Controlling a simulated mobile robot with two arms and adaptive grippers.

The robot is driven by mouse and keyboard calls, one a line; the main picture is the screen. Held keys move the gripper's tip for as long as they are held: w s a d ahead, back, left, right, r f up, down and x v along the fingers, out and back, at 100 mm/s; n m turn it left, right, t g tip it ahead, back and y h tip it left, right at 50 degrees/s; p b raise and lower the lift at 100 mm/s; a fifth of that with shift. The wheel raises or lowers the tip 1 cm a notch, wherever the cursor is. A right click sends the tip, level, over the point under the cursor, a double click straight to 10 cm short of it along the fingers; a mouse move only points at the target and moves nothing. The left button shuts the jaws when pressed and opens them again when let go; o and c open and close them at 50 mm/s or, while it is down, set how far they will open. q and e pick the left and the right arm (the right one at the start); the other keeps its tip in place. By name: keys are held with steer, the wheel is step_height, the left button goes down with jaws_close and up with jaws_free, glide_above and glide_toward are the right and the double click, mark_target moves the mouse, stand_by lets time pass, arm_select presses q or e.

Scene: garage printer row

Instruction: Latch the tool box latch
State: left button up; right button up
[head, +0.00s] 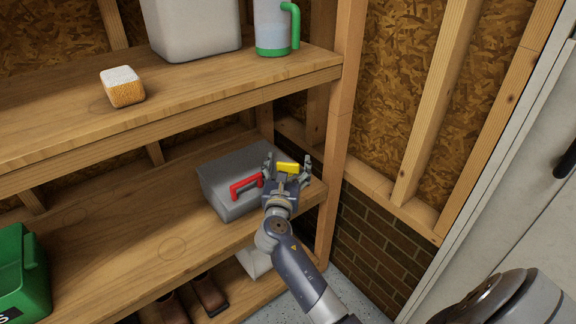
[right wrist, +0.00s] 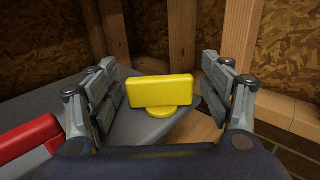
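The grey tool box (head: 222,176) sits on the lower wooden shelf, with a red handle (head: 246,187) on its front side. Its yellow latch (head: 287,168) stands at the right end of the box. In the right wrist view the yellow latch (right wrist: 160,92) is a flat upright block on a round base, on the grey box surface (right wrist: 140,126). My right gripper (head: 287,165) is open, its fingers on either side of the latch with a gap on both sides. In the right wrist view the red handle (right wrist: 30,144) is at the left. My left gripper is not in view.
A wooden post (head: 345,120) rises just right of the box. A green bin (head: 22,275) stands at the left. The shelf between is clear.

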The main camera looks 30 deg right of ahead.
mark_target(288, 163)
step_height(288, 163, up, 10)
stand_by(0.6)
